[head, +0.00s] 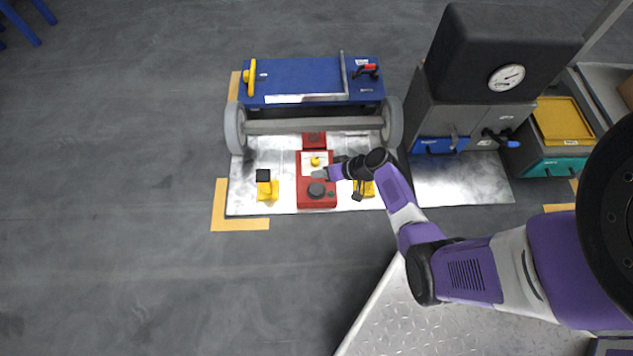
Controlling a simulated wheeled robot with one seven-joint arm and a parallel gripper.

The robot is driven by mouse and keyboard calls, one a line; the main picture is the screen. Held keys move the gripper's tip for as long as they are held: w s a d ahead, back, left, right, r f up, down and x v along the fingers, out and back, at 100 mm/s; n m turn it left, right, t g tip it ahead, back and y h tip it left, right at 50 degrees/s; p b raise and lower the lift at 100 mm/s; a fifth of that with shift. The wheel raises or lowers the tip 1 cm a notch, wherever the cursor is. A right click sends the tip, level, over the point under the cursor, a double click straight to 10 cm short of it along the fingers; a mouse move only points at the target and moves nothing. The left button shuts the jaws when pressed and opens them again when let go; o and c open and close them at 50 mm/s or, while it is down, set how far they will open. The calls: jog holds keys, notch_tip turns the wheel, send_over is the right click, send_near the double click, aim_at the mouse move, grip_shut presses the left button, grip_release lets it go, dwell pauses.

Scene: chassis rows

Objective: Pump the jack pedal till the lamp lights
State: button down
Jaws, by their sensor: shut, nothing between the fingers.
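The red jack (305,172) stands on a pale metal plate below the blue chassis, with a yellow knob (315,161) on its middle. A dark round pad, which looks like the pedal (317,190), sits on its near end. My gripper (319,174) is shut and empty, over the jack between the knob and the pad. I cannot tell whether it touches the jack. I cannot make out a lit lamp; a small spot on the jack's near right is too small to read.
The blue chassis (300,76) rests above an axle with grey wheels (235,128). Yellow stands with black tops flank the jack, one at left (266,190) and one at right (368,189), partly behind my arm. A dark gauge cabinet (470,105) stands at right. The left floor is clear.

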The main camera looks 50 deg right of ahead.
aim_at(315, 189)
notch_tip(315, 189, down, 8)
jog(key=b, duration=0.7)
jog(key=shift+f, duration=0.1)
jog(key=shift+f, duration=0.1)
dwell(1.6)
jog(key=shift+f+b, duration=0.25)
jog(key=shift+b, duration=0.15)
jog(key=shift+a+f+b, duration=0.1)
jog(key=shift+f+b, duration=0.9)
jog(key=shift+f, duration=0.1)
dwell(1.0)
jog(key=shift+r, duration=0.1)
jog(key=shift+r+p, duration=1.25)
jog(key=shift+r, duration=0.15)
jog(key=shift+r+p, duration=2.15)
jog(key=shift+r, duration=0.35)
